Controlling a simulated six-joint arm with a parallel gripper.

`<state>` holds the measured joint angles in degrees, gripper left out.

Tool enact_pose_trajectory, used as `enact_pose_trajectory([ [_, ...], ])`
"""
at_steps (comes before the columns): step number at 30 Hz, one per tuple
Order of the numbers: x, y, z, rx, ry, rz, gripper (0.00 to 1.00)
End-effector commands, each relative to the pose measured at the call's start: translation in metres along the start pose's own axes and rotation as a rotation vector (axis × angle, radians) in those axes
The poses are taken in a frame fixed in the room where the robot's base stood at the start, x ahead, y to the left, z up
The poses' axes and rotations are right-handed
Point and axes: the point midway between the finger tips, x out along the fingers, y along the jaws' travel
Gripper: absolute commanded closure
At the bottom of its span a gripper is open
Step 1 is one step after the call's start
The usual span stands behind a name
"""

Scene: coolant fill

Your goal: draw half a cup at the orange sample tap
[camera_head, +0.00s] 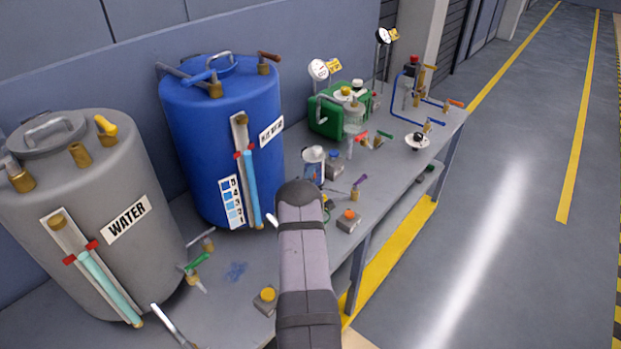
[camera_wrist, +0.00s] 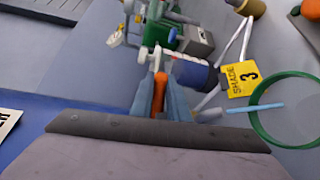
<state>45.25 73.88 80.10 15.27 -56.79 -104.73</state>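A tap with an orange lever (camera_head: 455,103) stands near the bench's far right end, well beyond my arm. A blue-and-white cup-like container (camera_head: 313,164) stands just beyond my arm's end; what looks like the same one lies just past my fingertips in the wrist view (camera_wrist: 190,72). My gripper (camera_wrist: 158,90) has its two blue-grey fingers close together, with a narrow orange strip between them. I cannot tell whether the strip is a held object or part of the gripper. In the head view my arm hides the gripper.
A grey WATER tank (camera_head: 85,220) and a blue tank (camera_head: 225,140) stand at left. A green container (camera_head: 328,118) and several taps stand farther along the bench. A yellow SHADE 3 tag (camera_wrist: 242,78) and a green ring (camera_wrist: 256,118) lie right of the fingers. The right floor is clear.

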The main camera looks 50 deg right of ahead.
Motion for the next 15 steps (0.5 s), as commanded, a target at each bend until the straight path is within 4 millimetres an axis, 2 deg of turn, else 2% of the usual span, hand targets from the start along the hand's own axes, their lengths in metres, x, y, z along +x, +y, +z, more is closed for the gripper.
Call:
enact_pose_trajectory([
  [1,0.0,-0.0002,0.0005,0.0,-0.001,0.0,0.76],
  [2,0.0,-0.0002,0.0004,0.0,0.0,0.0,0.69],
  [3,0.0,-0.0002,0.0004,0.0,0.0,0.0,0.67],
  [15,-0.0024,-0.0005,-0.0001,0.0,0.001,0.0,0.67],
])
